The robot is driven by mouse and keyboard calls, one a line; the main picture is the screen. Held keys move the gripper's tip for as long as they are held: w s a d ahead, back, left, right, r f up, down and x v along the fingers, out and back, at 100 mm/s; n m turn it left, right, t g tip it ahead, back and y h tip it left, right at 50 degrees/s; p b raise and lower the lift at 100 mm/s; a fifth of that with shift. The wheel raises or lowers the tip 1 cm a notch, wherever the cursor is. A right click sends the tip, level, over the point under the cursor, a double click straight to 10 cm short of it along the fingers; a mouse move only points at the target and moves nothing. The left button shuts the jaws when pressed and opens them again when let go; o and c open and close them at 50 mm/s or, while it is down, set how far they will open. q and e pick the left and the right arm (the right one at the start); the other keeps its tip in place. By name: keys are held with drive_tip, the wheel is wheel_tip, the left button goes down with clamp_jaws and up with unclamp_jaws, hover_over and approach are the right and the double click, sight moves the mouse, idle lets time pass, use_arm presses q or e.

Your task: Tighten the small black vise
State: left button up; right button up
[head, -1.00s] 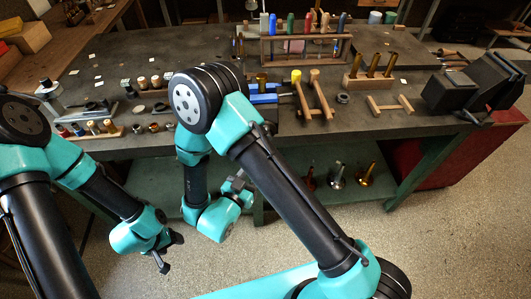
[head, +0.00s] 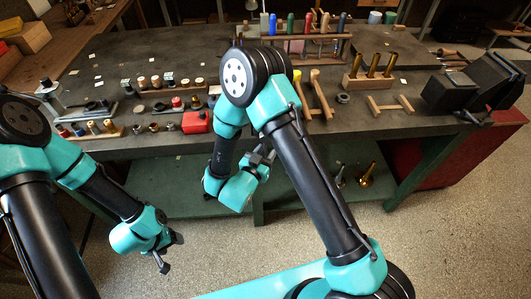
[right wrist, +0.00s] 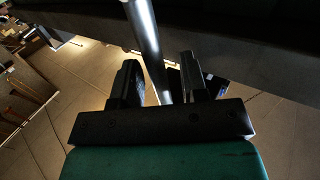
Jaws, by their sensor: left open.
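A black vise (head: 450,90) stands at the right end of the bench top, with a dark bar (head: 474,118) at its front near the bench edge. Its jaw gap is hard to make out. My right gripper (head: 263,156) is in front of the bench's front edge, well left of the vise and apart from it. In the right wrist view its two black fingers (right wrist: 158,82) are apart; a shiny metal rod shows between or behind them, and I cannot tell if it is touched. My left gripper (head: 171,252) is open and empty, low at the left above the floor.
Wooden pegs (head: 321,92), a rack of brass tubes (head: 372,72) and a small wooden stand (head: 390,106) lie between my right arm and the vise. A red box (head: 196,122) sits left of that arm. Horn parts stand on the shelf below. The floor at right is clear.

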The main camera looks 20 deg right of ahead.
clamp_jaws()
drive_tip(key=shift+a, duration=0.15)
idle(0.4)
drive_tip(key=shift+w+a+r+m+g+y, duration=0.1)
drive_tip(key=shift+a+r+m+g+y, duration=0.2)
drive_tip(key=shift+a+m+y, duration=0.4)
drive_tip(key=shift+w+a+r+m+g+y, duration=0.2)
drive_tip(key=shift+a+m+g+y, duration=0.25)
drive_tip(key=shift+a+m, duration=0.5)
drive_tip(key=shift+w+a+r+m+g+y, duration=0.1)
drive_tip(key=shift+a+r+m+g+y, duration=0.15)
drive_tip(key=shift+a+m+y, duration=0.55)
drive_tip(key=shift+d, duration=0.15)
unclamp_jaws()
